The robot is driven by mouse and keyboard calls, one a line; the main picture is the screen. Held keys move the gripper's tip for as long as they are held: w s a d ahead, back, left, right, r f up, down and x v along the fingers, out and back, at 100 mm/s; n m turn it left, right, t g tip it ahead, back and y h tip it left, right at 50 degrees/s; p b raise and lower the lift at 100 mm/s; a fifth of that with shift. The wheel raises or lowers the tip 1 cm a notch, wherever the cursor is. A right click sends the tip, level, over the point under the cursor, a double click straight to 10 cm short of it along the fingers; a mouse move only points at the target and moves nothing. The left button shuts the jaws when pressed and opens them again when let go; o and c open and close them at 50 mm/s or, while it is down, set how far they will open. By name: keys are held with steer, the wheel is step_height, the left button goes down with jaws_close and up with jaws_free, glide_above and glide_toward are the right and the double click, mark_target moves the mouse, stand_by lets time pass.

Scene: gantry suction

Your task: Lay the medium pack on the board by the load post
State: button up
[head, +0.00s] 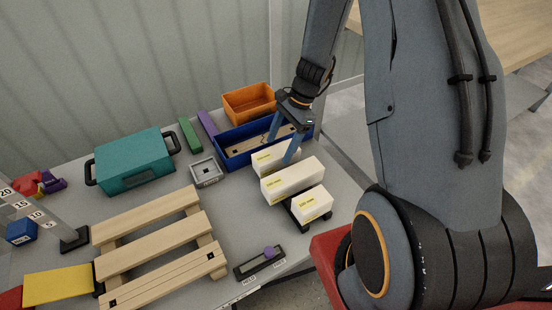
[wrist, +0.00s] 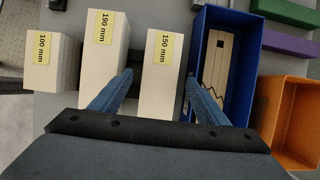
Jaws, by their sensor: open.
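The medium pack (wrist: 162,80), a white box marked 150 mm, stands nearest the blue bin; in the head view (head: 264,163) it is partly behind a finger. My gripper (head: 279,152) is open, with one finger on each side of this pack in the wrist view (wrist: 158,78). I cannot tell whether the fingers touch it. A slatted wooden platform (head: 150,217) lies at the left, with a yellow board (head: 58,285) at its near left end. A post (head: 28,209) marked 20, 15, 10 rises beside them. Which is the task's board is unclear.
The 190 mm pack (head: 293,178) and 100 mm pack (head: 312,202) stand beside the medium one. The blue bin (head: 235,163), holding wood, and an orange bin (head: 248,102) are behind. A teal case (head: 134,163) stands at the back left. A slider (head: 260,262) lies in front.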

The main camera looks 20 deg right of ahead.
mark_target(277, 152)
steer(key=x, duration=0.3)
steer(key=shift+a+f, duration=0.15)
steer(key=c, duration=1.4)
